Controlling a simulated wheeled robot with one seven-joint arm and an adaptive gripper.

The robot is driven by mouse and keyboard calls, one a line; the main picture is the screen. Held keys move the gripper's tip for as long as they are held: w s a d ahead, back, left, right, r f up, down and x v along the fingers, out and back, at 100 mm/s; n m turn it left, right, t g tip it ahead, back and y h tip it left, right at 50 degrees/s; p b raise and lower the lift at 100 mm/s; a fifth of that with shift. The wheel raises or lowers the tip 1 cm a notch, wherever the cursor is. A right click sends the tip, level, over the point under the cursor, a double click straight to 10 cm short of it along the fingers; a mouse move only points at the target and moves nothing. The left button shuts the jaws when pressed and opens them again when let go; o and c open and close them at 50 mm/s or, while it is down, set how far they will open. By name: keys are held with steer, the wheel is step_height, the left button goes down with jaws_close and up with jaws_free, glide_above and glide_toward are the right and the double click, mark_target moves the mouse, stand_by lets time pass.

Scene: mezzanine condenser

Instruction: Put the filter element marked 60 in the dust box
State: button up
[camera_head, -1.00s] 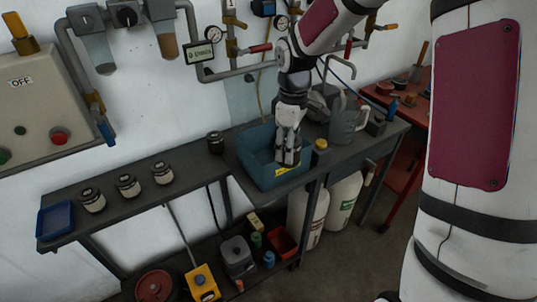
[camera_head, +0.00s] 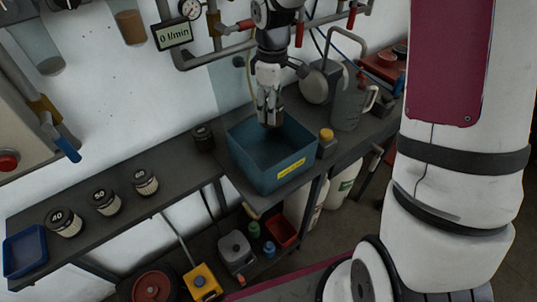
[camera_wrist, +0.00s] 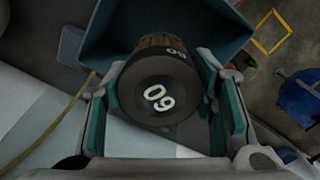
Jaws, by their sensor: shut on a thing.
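My gripper (camera_head: 268,108) is shut on a dark round filter element (camera_head: 271,119), above the back part of a blue open box with a yellow label (camera_head: 262,178); the label's words are too small to read. In the wrist view, the element's dark end (camera_wrist: 158,100) faces the camera between the fingers (camera_wrist: 165,105), its mark reading as 60 turned upside down. Its ribbed brown side points toward the blue box (camera_wrist: 97,45). Three pale elements with dark tops stand on the bench at left; the leftmost (camera_head: 64,222) is marked 40, the others (camera_head: 106,201) (camera_head: 145,182) less clear.
A dark jar (camera_head: 203,138) stands left of the box. A yellow-capped container (camera_head: 326,143) and grey jug (camera_head: 350,108) stand at right. A blue tray (camera_head: 25,250) sits at the bench's left end. Pipes and a flow display (camera_head: 173,35) are on the wall behind.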

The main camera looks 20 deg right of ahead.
step_height(320, 180, down, 6)
steer(key=shift+s+f+b, duration=0.1)
steer(key=shift+b, duration=0.9)
glide_above(271, 161)
step_height(271, 161, down, 10)
steer(key=shift+f+p, duration=0.1)
steer(key=shift+p, duration=0.2)
steer(key=o, duration=1.2)
steer(key=shift+f, duration=0.1)
